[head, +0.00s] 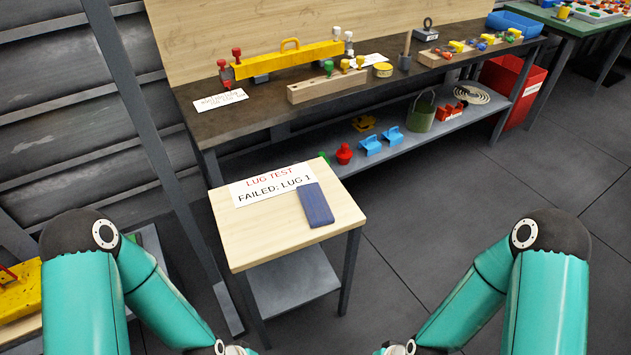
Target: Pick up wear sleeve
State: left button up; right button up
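A dark blue, flat oblong piece (315,205) lies on the small wooden table (270,243), against the corner of a paper sign. I cannot tell whether it is the wear sleeve; no part in view is plainly marked as one. Both my arms come in at the bottom, left and right, and run out of the lower edge. My grippers are below the picture and do not show.
The sign (272,183) reads "LUG TEST FAILED: LUG 1". Behind stands a long workbench (215,118) with a yellow beam (288,60), a wooden block (327,85) and small coloured parts. Its lower shelf holds blue brackets (371,146) and a green bucket (421,114). A red bin (513,90) stands right.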

aim_at(318, 213)
jog(key=z, duration=0.3)
jog(key=i, duration=0.5)
jog(key=u, duration=1.85)
jog(key=k, duration=0.65)
jog(key=z, duration=0.15)
jog(key=i, duration=0.45)
jog(key=z, duration=0.15)
